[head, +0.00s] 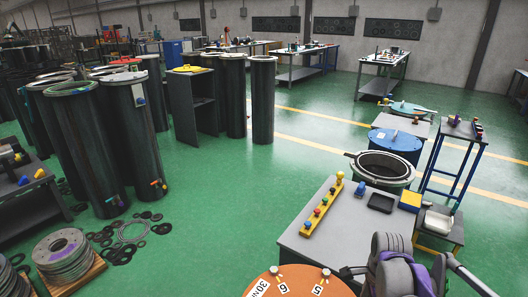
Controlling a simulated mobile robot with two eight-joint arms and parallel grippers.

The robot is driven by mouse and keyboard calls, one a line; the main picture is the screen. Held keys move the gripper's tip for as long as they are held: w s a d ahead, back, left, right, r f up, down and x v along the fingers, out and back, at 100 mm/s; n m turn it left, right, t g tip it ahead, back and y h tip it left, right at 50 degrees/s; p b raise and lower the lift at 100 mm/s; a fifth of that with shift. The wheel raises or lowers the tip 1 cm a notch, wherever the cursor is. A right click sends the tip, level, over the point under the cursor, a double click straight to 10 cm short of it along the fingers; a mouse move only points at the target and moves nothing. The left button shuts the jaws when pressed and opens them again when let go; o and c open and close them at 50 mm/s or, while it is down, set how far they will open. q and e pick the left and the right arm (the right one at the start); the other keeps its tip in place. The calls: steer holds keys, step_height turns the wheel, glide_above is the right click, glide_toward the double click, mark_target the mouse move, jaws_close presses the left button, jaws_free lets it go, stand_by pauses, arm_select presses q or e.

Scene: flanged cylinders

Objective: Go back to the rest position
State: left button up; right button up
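My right arm (395,262), grey with purple bands, comes in at the bottom right. A small dark part (347,272) at its left end may be my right gripper; its fingers cannot be made out, so I cannot tell open from shut. It shows close to the right edge of an orange round lid (300,283) marked with numbers, with metal knobs on top. I cannot tell whether they touch. My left arm and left gripper are not in view. No object is visibly held.
A grey table (335,232) beside the lid bears a yellow strip with coloured knobs (322,209) and a black tray (381,203). An open flanged cylinder (383,168) and blue-lidded one (394,142) stand behind. Tall dark cylinders (75,140) stand left. Green floor (225,200) between is clear.

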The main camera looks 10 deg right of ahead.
steer(key=s+a+r+n+t+p, duration=0.1)
steer(key=s+a+n+t, duration=0.4)
steer(key=s+a+n, duration=0.8)
steer(key=shift+s+a+r+n+p, duration=0.25)
steer(key=shift+n+p, duration=0.2)
steer(key=shift+n, duration=3.45)
